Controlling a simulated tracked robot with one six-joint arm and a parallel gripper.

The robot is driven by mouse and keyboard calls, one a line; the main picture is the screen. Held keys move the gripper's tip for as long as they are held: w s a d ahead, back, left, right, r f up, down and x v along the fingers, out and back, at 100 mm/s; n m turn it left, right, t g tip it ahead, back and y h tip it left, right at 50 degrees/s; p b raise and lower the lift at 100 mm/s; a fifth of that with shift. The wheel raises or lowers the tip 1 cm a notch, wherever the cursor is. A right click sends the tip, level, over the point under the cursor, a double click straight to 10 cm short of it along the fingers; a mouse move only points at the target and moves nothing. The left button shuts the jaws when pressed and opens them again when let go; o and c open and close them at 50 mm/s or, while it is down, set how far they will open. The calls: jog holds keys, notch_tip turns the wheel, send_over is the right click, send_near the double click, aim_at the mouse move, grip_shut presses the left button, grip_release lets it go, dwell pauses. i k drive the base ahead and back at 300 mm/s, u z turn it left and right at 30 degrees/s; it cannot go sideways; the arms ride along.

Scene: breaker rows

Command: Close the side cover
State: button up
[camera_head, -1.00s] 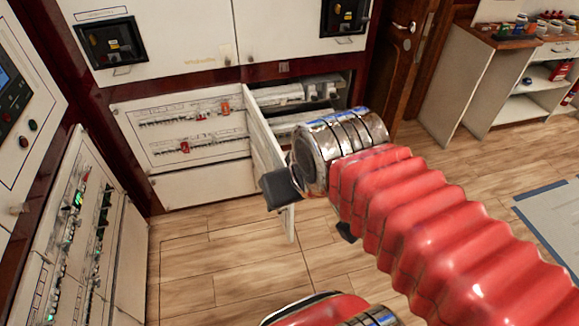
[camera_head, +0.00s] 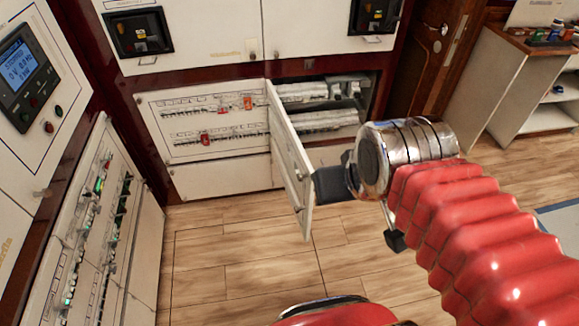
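The side cover (camera_head: 287,150) is a pale panel on the low cabinet at the back. It stands swung outward from its left edge, leaving the right compartment (camera_head: 318,118) open with rows of breakers showing inside. My gripper (camera_head: 364,213) is at the end of the red ribbed arm, to the right of the cover. Its two dark fingers are spread apart, with nothing seen between them. The left finger is right beside the cover's free edge; I cannot tell whether they touch. The metal wrist hides part of the compartment's right side.
A closed breaker panel (camera_head: 205,130) lies left of the opening. A side cabinet with switches (camera_head: 100,220) stands at the left. A white shelf unit (camera_head: 520,95) stands at the right, past a wooden door (camera_head: 425,60). The wooden floor (camera_head: 235,255) ahead is clear.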

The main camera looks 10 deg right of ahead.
aim_at(291, 157)
jog(key=u, duration=0.05)
jog(key=i, duration=1)
jog(key=z, duration=0.3)
jog(key=k, duration=0.5)
jog(key=u, duration=1.9)
